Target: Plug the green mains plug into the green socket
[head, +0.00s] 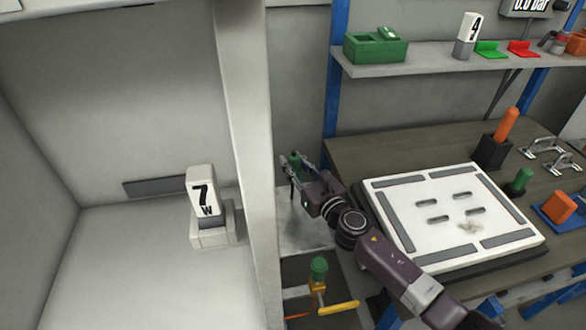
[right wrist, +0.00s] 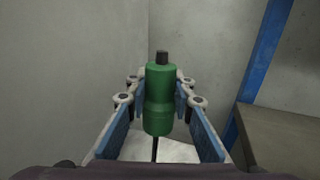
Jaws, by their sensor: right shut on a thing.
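My right gripper (head: 299,176) is in the head view, just right of the pale upright post. It is shut on the green mains plug (head: 295,160). In the right wrist view the plug (right wrist: 159,100) is a green cylinder with a dark tip on top, upright between the two blue-padded fingers. A thin dark cable hangs below it. The plug is held in the air, apart from any surface. I cannot make out a green socket for certain. My left gripper is not in view.
A green-capped yellow fitting (head: 318,268) is below. A white slotted board (head: 455,216) lies on the bench to the right. A shelf (head: 420,67) carries a green box (head: 375,48).

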